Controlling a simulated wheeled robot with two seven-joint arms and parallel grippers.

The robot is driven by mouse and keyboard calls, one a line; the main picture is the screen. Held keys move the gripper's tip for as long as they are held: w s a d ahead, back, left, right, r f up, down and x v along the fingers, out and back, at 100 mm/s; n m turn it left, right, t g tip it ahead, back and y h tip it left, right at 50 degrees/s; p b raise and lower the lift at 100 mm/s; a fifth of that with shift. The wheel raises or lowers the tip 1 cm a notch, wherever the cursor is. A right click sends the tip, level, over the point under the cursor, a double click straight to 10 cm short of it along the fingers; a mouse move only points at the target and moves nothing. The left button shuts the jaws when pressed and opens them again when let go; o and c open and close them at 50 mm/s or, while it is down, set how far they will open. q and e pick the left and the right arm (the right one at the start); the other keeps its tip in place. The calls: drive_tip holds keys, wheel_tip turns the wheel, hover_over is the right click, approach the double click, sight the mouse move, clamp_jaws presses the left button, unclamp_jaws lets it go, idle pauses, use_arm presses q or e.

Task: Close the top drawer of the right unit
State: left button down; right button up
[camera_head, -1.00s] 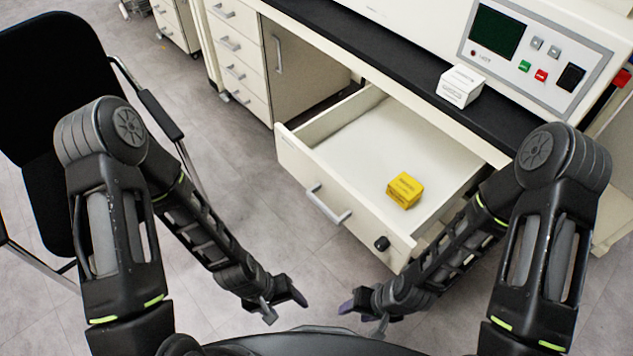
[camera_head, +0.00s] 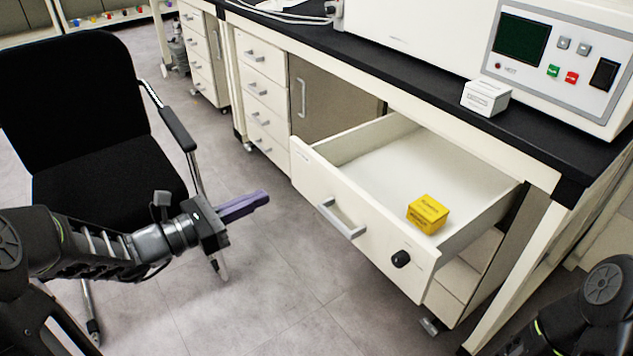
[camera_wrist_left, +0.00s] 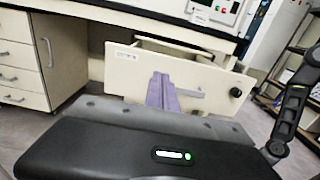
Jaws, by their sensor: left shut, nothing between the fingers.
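The top drawer of the right unit (camera_head: 310,180) is pulled well out from under the black counter, its front facing me. It has a silver handle (camera_head: 341,218) and a black round knob (camera_head: 400,259). A yellow box (camera_head: 427,213) lies inside it. My left gripper (camera_head: 262,199) is shut and empty, in the air to the left of the drawer front and apart from it in the head view. In the left wrist view its purple fingers (camera_wrist_left: 161,91) point toward the drawer front (camera_wrist_left: 128,78) and overlap it. My right gripper is out of view; only part of that arm shows at lower right.
A black chair (camera_head: 90,150) stands at the left, behind my left arm. A white box (camera_head: 486,97) sits on the counter beside the machine's control panel (camera_head: 555,65). Another drawer unit (camera_head: 262,90) is left of the open drawer. The floor before the drawer is clear.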

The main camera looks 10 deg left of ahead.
use_arm(q)
drive_tip(key=shift+d, duration=0.1)
drive_tip(key=b, duration=0.4)
approach(326, 169)
drive_tip(key=x, duration=0.5)
drive_tip(key=shift+w+d+f, duration=0.2)
drive_tip(key=shift+w+f, duration=0.05)
drive_tip(key=shift+w, duration=0.05)
drive_tip(key=shift+w+d+b, duration=0.3)
drive_tip(key=shift+w, duration=0.1)
drive_tip(key=shift+r, duration=0.15)
drive_tip(key=shift+w+d, duration=0.1)
